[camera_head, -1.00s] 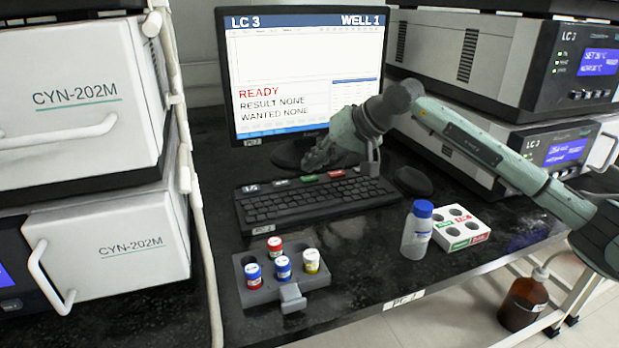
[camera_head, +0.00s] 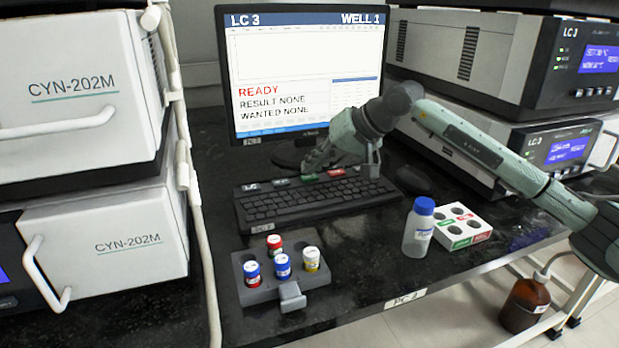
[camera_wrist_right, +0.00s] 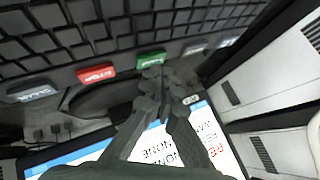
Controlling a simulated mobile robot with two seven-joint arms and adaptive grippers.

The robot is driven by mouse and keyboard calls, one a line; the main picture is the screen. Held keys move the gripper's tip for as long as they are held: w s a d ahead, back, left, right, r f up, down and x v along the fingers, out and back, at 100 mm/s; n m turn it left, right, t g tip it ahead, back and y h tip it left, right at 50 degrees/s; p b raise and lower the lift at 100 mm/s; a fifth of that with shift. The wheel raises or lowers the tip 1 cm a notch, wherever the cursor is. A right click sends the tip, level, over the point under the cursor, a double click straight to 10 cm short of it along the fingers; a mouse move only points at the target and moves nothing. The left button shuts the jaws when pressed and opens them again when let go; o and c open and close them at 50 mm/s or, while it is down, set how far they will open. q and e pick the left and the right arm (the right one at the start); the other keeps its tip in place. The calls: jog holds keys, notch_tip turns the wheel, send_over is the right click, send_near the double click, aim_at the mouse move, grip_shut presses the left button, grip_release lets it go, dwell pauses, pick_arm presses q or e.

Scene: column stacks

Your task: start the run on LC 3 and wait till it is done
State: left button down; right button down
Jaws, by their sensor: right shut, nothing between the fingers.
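The monitor (camera_head: 305,60) reads LC 3, WELL 1, READY, RESULT NONE and WANTED NONE. The keyboard (camera_head: 315,206) lies in front of it, with a row of coloured keys along its far edge. The green key (camera_head: 309,178) and red key (camera_head: 337,173) also show in the right wrist view as green (camera_wrist_right: 151,59) and red (camera_wrist_right: 96,74). My right gripper (camera_head: 309,167) is shut and empty, its tips close to the green key in the wrist view (camera_wrist_right: 156,72). I cannot tell whether they touch it. The LC 3 instrument (camera_head: 545,150) stands at right. My left gripper is out of view.
A grey rack (camera_head: 262,296) with several capped vials sits at front left. A blue-capped bottle (camera_head: 416,234) and a white block with holes (camera_head: 461,222) stand at front right. A dark mouse (camera_head: 412,181) lies right of the keyboard. White CYN-202M units (camera_head: 105,245) stand at left.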

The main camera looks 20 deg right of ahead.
aim_at(313, 177)
jog(key=shift+f+b, duration=0.45)
jog(key=shift+b, duration=0.05)
dwell(0.4)
dwell(0.3)
jog(key=shift+r+p, duration=0.35)
jog(key=shift+r, duration=0.5)
jog(key=shift+r+p, duration=1.25)
jog(key=shift+r, duration=1.25)
dwell(3.3)
